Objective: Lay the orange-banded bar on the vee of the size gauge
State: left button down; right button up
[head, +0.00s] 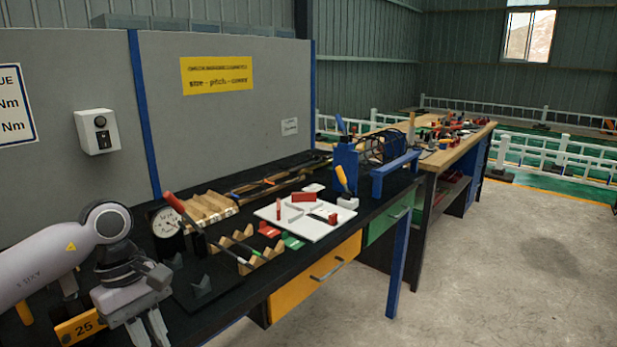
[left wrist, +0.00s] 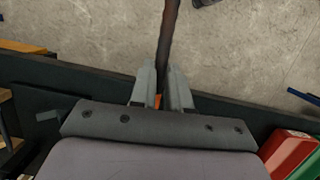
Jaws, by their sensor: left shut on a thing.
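My left gripper (head: 148,332) is at the lower left of the head view, fingers pointing down. In the left wrist view, the left gripper (left wrist: 162,88) is shut on a dark brown bar (left wrist: 170,35). A bit of orange on the bar (left wrist: 158,101) shows between the fingers. The held bar cannot be made out in the head view. A round white dial gauge (head: 165,222) stands at the back of the dark bench. A dark vee block (head: 202,286) sits on a dark plate in front of it; I cannot tell whether both belong to the size gauge. My right gripper is not in view.
A red-ended bar (head: 173,202) slants over wooden notched blocks (head: 262,255). A white board (head: 322,228) with red pieces lies to the right. An orange "25" plate (head: 79,327) is beside my left gripper. A blue holder (head: 345,170) stands at the bench's right end.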

pick_arm(q)
jog(key=s+d+f+m+g+y, duration=0.1)
jog(key=s+d+f+m+y, duration=0.1)
jog(key=m, duration=0.8)
jog(key=s+f, duration=0.1)
jog(key=s, duration=0.1)
jog(key=shift+s+d+m+y, duration=0.3)
jog(key=shift+m, duration=0.1)
